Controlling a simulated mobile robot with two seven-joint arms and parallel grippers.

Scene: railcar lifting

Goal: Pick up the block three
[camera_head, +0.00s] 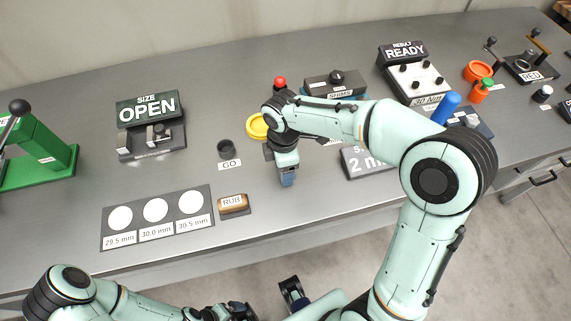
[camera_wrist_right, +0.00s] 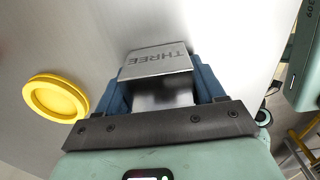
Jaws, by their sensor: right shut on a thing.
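Block three (camera_wrist_right: 158,62) is a grey metal block marked THREE, seen in the right wrist view between the two blue fingers. My right gripper (camera_wrist_right: 162,88) is shut on it. In the head view my right gripper (camera_head: 288,177) points down over the table, right of the RUB block (camera_head: 233,204); the block is hidden there by the gripper. I cannot tell whether the block touches the table.
A yellow round dish (camera_wrist_right: 55,97) lies beside the gripper. The GO button (camera_head: 227,149), the SIZE OPEN fixture (camera_head: 150,125) and a plate with three white discs (camera_head: 157,216) lie to the left. A display reading 2 mm (camera_head: 366,162) stands right. The table front is mostly clear.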

